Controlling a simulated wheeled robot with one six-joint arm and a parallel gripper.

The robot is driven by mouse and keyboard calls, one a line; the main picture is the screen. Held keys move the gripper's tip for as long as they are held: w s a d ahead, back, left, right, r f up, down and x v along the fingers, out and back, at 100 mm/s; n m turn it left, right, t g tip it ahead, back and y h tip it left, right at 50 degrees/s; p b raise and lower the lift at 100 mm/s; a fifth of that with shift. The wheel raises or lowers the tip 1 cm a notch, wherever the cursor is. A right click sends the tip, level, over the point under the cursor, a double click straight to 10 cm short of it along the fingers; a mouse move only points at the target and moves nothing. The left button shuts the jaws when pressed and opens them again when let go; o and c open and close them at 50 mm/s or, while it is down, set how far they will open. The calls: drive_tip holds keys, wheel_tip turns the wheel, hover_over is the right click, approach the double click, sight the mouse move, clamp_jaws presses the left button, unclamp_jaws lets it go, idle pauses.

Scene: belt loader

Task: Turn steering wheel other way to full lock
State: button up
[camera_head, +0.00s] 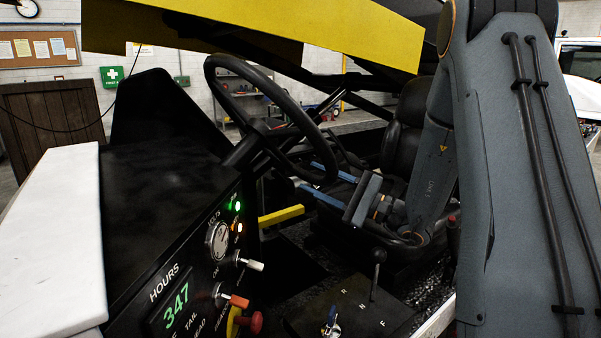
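The black steering wheel (283,102) stands tilted in the middle of the picture, on its column behind the dash. My gripper (306,175) reaches in from the right at the wheel's lower right edge. Its two blue fingers point left and are spread apart, with the lower part of the rim near or between them. I cannot tell whether either finger touches the rim. The wheel's turn angle cannot be read from this view.
The dash panel (190,262) with knobs, a gauge and an hours display fills the lower left. A gear lever (376,272) and a yellow bar (281,216) stand below the wheel. The black seat (402,140) is behind my arm. A yellow beam (300,30) crosses above.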

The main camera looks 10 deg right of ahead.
drive_tip(key=shift+p+x, duration=0.7)
drive_tip(key=shift+x, duration=1.65)
clamp_jaws()
